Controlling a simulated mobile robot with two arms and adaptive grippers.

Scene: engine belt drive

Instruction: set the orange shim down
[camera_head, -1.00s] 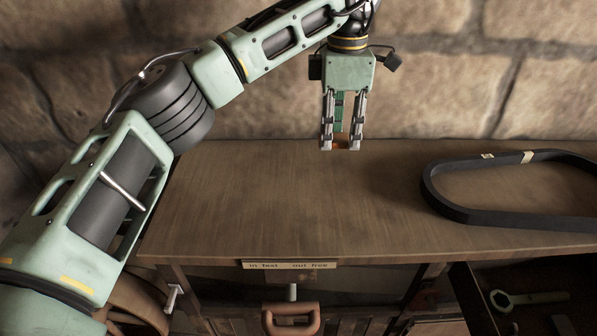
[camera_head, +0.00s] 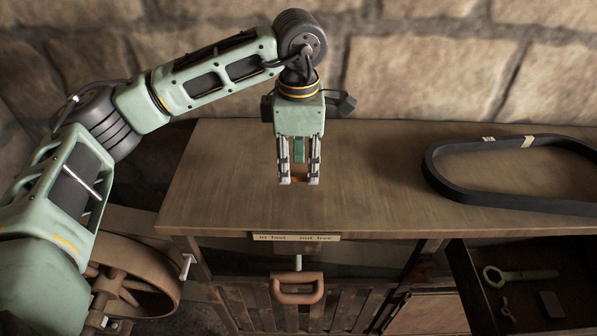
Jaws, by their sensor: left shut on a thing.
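My left gripper (camera_head: 299,181) points straight down over the wooden bench top (camera_head: 230,190), left of the bench's middle. It is shut on the orange shim (camera_head: 299,180), a small orange piece that shows low between the two fingertips. Most of the shim is hidden by the fingers. The fingertips are at or just above the wood; I cannot tell whether the shim touches it. My right gripper is not in view.
A black belt loop (camera_head: 470,209) with pale marks lies on the bench at the right. An open drawer (camera_head: 468,285) at the lower right holds a wrench (camera_head: 520,275) and small parts. A labelled strip (camera_head: 296,237) runs along the front edge. Bench around the gripper is clear.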

